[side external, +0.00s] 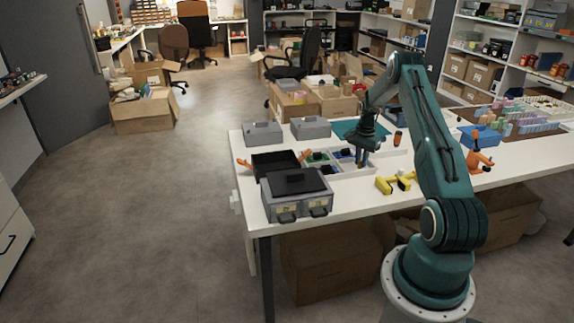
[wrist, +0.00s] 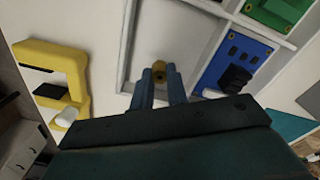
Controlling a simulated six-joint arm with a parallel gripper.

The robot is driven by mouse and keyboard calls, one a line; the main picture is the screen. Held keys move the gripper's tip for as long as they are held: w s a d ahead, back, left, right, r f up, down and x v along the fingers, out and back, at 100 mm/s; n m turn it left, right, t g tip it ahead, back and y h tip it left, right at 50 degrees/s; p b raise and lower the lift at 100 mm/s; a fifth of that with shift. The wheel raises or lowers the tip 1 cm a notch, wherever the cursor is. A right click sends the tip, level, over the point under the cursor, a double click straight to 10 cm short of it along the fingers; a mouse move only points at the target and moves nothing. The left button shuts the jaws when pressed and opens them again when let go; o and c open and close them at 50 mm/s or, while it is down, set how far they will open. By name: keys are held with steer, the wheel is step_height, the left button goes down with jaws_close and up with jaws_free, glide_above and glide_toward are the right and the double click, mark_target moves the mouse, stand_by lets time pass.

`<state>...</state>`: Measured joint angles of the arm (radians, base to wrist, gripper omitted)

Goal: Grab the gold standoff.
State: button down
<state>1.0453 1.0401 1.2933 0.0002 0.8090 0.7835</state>
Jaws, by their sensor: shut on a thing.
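The gold standoff (wrist: 159,73) shows in the wrist view as a small round gold piece between the two blue fingertips. My gripper (wrist: 160,80) is shut on it, over a bare compartment of the white divided tray (wrist: 207,55). I cannot tell whether the standoff is lifted off the tray floor. In the side external view my gripper (side external: 362,161) points down at the right part of the tray, and the standoff is too small to make out there.
Blue (wrist: 237,58) and green (wrist: 280,12) boards lie in neighbouring tray compartments. A yellow tool (side external: 395,183) lies on the white table right of the tray. Grey cases (side external: 297,192) and a black bin (side external: 275,164) stand to its left. An orange item (side external: 480,160) stands at the right.

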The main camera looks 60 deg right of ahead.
steer(key=shift+r, duration=0.15)
step_height(320, 180, up, 20)
stand_by(0.8)
stand_by(0.5)
